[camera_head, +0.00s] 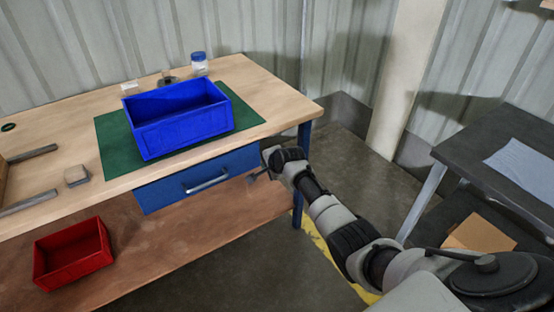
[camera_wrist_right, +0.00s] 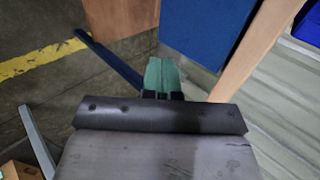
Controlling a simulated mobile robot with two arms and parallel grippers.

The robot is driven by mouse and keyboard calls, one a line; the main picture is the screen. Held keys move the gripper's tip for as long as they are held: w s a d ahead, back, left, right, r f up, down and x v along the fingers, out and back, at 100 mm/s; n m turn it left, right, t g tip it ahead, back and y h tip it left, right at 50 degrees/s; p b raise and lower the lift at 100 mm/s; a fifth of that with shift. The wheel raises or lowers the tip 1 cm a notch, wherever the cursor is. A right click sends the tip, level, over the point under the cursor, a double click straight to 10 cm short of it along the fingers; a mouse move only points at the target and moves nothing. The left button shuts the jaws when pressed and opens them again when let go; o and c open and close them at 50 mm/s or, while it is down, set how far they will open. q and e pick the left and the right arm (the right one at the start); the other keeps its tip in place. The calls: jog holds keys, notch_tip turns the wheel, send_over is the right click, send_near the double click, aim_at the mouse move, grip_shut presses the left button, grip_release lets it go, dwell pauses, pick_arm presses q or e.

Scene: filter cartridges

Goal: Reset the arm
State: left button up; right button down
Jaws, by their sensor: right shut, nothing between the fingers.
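My right arm (camera_head: 335,220) reaches in from the lower right of the head view. Its gripper (camera_head: 256,177) is in front of the workbench, near the right end of the blue drawer (camera_head: 200,180); whether it touches the drawer cannot be told. In the right wrist view the green fingertips (camera_wrist_right: 160,74) are together, shut and empty, with the blue drawer front (camera_wrist_right: 205,40) beyond them. My left gripper is in neither view.
A blue bin (camera_head: 185,130) sits on a green mat (camera_head: 115,150) on the workbench (camera_head: 60,205). A red bin (camera_head: 73,262) sits on the lower shelf. A jar (camera_head: 199,64) stands at the back. A dark cart (camera_head: 500,140) stands at the right. Floor (camera_head: 345,150) lies between.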

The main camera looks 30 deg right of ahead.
jog(key=shift+p+v, duration=0.85)
jog(key=shift+v, duration=2.55)
jog(key=s+a+f+n+g+p, duration=0.15)
jog(key=s+f+n, duration=0.35)
jog(key=s+f, duration=0.75)
jog(key=s+a+f+n+g+p, duration=0.1)
jog(key=s+a+f+n+g, duration=0.25)
jog(key=s+f, duration=0.9)
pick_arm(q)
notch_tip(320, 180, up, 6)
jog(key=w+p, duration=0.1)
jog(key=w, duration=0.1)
pick_arm(e)
jog(key=s+a+f+n+g, duration=0.1)
jog(key=s+a+f+n, duration=0.1)
jog(key=s, duration=0.8)
jog(key=s+a+f+n+g, duration=0.1)
jog(key=s+f+n, duration=0.4)
jog(key=s, duration=0.6)
jog(key=s+a+f+n+g, duration=0.1)
jog(key=s+a+f+n, duration=0.2)
jog(key=s+f, duration=0.3)
jog(key=s+n, duration=0.1)
jog(key=s, duration=0.3)
jog(key=shift+s+a+f, duration=0.3)
jog(key=shift+s+f, duration=0.05)
jog(key=shift+s, duration=0.05)
